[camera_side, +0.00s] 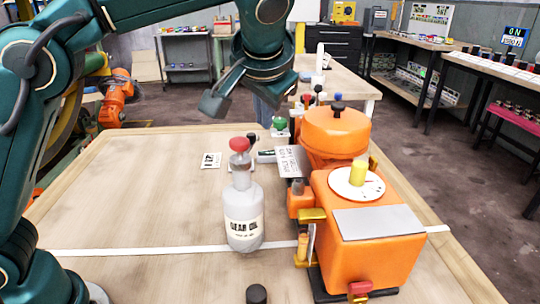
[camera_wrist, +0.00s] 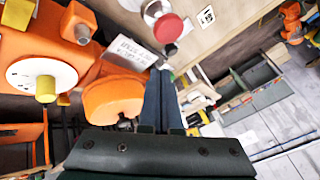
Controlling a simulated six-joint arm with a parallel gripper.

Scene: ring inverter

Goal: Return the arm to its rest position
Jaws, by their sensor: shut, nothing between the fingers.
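My gripper shows in the wrist view (camera_wrist: 160,76) with its two blue-grey fingers together and nothing between them. In the side view my dark green wrist is raised above the back of the wooden table, and the fingers are mostly hidden below it. The orange machine (camera_side: 370,236) stands on the right of the table, with a white dial and a yellow knob (camera_side: 357,172) on top. It also shows at the left of the wrist view (camera_wrist: 112,97).
A small printed card (camera_side: 211,160) lies on the table (camera_side: 120,205) left of the bottle. A sign plate (camera_side: 291,161) is by the machine. Several small coloured knobs stand behind it. The table's left half is clear. Workbenches (camera_side: 430,43) stand farther back.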

